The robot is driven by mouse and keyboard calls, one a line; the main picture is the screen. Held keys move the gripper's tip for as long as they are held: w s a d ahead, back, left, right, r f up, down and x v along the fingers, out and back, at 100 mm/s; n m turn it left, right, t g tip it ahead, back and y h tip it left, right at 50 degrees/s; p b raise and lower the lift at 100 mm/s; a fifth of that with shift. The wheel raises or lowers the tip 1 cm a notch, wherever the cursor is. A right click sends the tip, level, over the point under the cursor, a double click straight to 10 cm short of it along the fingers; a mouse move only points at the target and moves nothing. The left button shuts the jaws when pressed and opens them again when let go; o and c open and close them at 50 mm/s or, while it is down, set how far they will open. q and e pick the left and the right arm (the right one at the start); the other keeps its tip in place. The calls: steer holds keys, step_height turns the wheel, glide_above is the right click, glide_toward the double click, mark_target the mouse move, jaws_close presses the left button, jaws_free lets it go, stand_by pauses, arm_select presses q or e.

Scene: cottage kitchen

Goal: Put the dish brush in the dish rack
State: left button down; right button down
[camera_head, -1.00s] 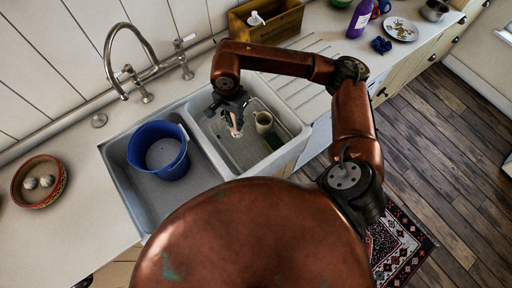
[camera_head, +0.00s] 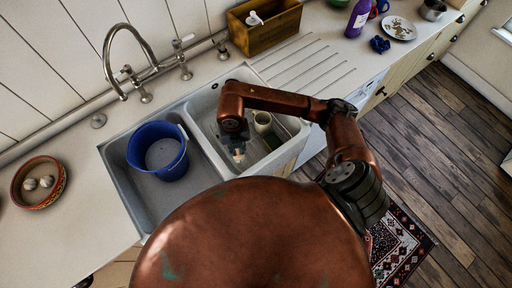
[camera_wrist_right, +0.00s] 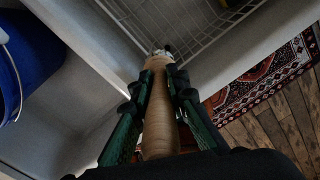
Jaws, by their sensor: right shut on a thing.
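My right gripper (camera_head: 237,147) is over the right sink basin. In the right wrist view its green-padded fingers (camera_wrist_right: 160,112) are shut on the dish brush (camera_wrist_right: 159,125), gripping its pale wooden handle. The brush points away from the wrist, and its far end is small and hard to make out. In the head view only a small pale part of the brush (camera_head: 239,157) shows below the gripper. The white wire dish rack (camera_wrist_right: 190,45) lies beyond the brush tip in the wrist view; I cannot tell whether they touch. My left gripper is not in view.
A blue bucket (camera_head: 158,151) stands in the left basin. A tap (camera_head: 127,62) rises behind the sink. The ribbed drainboard (camera_head: 300,62) is clear.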

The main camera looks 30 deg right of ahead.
steer(key=m, duration=0.3)
steer(key=s+f+m, duration=0.1)
steer(key=shift+a+f+m, duration=0.1)
steer(key=shift+a+m, duration=0.15)
steer(key=shift+m, duration=0.15)
steer(key=shift+f+m, duration=0.1)
steer(key=shift+m, duration=0.2)
steer(key=shift+w+d+f, duration=0.1)
steer(key=shift+d, duration=0.2)
steer(key=w+d+f, duration=0.4)
steer(key=d, duration=0.4)
steer(key=p, duration=0.1)
glide_above(256, 147)
step_height(256, 147, down, 9)
steer(key=shift+s+a+r, duration=0.1)
steer(key=shift+r, duration=0.1)
steer(key=shift+f, duration=0.1)
steer(key=shift+f, duration=0.1)
